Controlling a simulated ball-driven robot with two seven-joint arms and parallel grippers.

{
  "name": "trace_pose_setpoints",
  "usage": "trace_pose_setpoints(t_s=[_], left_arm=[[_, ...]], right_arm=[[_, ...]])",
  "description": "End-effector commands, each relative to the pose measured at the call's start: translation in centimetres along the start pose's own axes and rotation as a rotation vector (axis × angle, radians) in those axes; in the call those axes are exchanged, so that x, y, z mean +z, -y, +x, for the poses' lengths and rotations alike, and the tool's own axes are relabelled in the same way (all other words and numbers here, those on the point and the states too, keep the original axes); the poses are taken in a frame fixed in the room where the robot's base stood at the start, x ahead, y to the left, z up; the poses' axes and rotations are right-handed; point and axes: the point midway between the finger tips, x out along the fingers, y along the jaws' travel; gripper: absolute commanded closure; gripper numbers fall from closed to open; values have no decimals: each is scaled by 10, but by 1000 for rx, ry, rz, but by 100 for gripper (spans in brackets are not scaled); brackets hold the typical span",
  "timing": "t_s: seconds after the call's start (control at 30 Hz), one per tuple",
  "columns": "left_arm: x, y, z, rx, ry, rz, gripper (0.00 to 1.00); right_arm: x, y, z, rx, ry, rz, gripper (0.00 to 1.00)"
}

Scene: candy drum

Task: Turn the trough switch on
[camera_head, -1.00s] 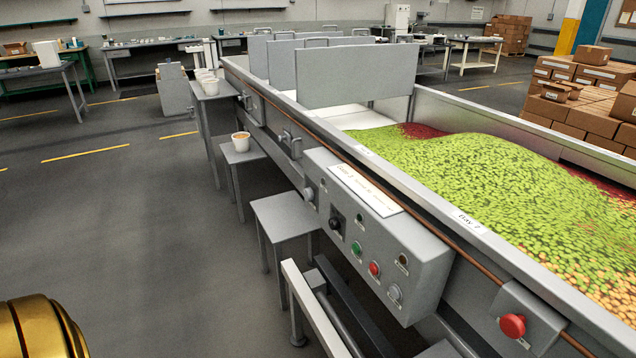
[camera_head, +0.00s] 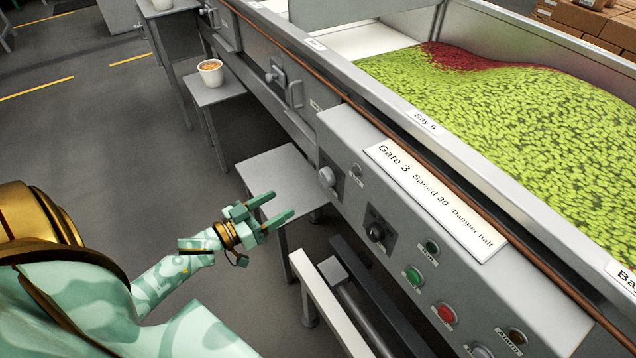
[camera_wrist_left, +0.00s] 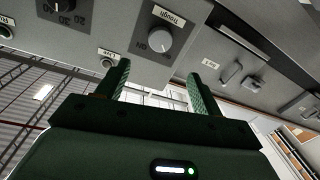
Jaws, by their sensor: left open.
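The trough switch is a round grey knob (camera_head: 327,177) at the left end of the control box (camera_head: 345,135) on the trough's side. In the left wrist view the knob (camera_wrist_left: 159,39) sits under a "Trough" label, with ON marked beside it; I cannot tell its setting. My left gripper (camera_head: 280,207) is open and empty, lower left of the knob and apart from it, above a small grey stand. In the left wrist view the open fingers (camera_wrist_left: 158,76) point toward the panel, with the knob beyond the gap between them. My right gripper is not in view.
The box also carries a black dial (camera_head: 376,232), a green button (camera_head: 413,276), a red button (camera_head: 446,313) and a text plate (camera_head: 435,200). A small grey stand (camera_head: 270,170) and a white rail (camera_head: 325,300) lie below. A cup (camera_head: 210,72) stands on another stand.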

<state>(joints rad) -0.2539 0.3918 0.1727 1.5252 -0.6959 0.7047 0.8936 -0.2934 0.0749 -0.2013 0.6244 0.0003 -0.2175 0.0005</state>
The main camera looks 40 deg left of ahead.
Motion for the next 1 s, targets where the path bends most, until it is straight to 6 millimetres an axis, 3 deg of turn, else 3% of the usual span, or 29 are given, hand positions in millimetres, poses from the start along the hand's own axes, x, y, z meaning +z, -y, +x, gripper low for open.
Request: trace_pose_setpoints(t_s=[0.3,0.5,0.7,0.93,1.0], left_arm=[[4,2,82,-3,0,0,33],[4,1,116,-3,2,0,33],[2,1,128,-3,2,0,33],[2,1,128,-3,2,0,33],[2,1,128,-3,2,0,50]], right_arm=[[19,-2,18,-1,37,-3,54],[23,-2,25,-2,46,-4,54],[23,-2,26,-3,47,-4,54],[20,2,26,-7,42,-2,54],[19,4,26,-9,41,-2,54]])
